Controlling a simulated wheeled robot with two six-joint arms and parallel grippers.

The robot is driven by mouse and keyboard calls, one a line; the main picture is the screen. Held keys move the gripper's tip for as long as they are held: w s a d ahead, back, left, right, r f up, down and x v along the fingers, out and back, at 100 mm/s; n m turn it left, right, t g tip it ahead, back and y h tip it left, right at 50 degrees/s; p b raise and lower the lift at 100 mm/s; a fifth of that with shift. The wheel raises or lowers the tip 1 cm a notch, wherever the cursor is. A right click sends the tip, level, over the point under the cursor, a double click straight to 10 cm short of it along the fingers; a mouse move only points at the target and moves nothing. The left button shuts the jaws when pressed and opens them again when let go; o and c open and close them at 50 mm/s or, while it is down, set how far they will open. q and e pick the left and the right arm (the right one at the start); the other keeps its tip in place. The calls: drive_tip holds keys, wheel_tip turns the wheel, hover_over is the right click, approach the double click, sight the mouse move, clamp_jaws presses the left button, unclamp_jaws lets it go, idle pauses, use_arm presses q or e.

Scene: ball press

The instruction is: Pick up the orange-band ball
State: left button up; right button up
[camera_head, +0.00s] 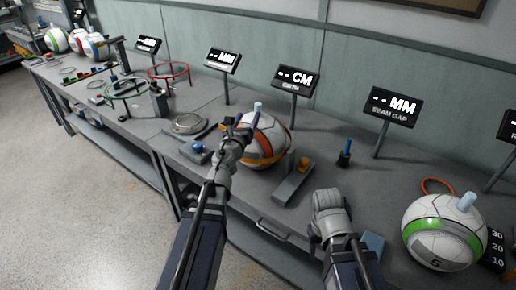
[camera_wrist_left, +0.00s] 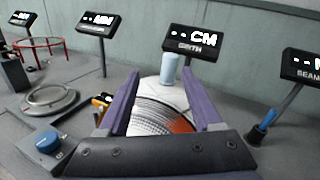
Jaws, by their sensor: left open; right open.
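The orange-band ball (camera_head: 268,150), white with orange panels and a pale blue plug on top, sits on the bench just beyond my left gripper (camera_head: 243,122). In the left wrist view the ball (camera_wrist_left: 158,108) shows between the two purple fingers of my left gripper (camera_wrist_left: 160,72), which are spread apart. The plug stands up between the fingertips. Whether a finger touches the ball I cannot tell. The ball's lower part is hidden behind the gripper body in the wrist view. My right gripper (camera_head: 330,205) is over the bench front, right of the ball, holding nothing visible; its fingertips are hard to make out.
A green-band ball (camera_head: 443,235) stands at the right. A grey block with an orange knob (camera_head: 292,180) lies right of the orange-band ball. The girth display (camera_head: 296,80) stands behind. A blue button (camera_wrist_left: 47,141) and metal ring (camera_wrist_left: 55,98) are to the left.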

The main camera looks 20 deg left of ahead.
use_arm(q)
drive_tip(key=m, duration=0.1)
drive_tip(key=f+m+h, duration=0.1)
drive_tip(key=m+h, duration=0.1)
drive_tip(key=shift+d+f+m, duration=0.15)
drive_tip(key=shift+d+m, duration=0.15)
drive_tip(key=shift+m, duration=0.1)
drive_tip(key=shift+w+d+f+b, duration=0.1)
drive_tip(key=shift+w+d+b, duration=0.05)
drive_tip(key=shift+w, duration=1.15)
drive_tip(key=shift+w+d+f+b, duration=0.1)
drive_tip(key=shift+w+d, duration=0.1)
drive_tip(key=shift+w, duration=1.15)
drive_tip(key=shift+w+d+b, duration=0.15)
drive_tip(key=shift+w, duration=1.15)
drive_tip(key=shift+s, duration=0.1)
clamp_jaws()
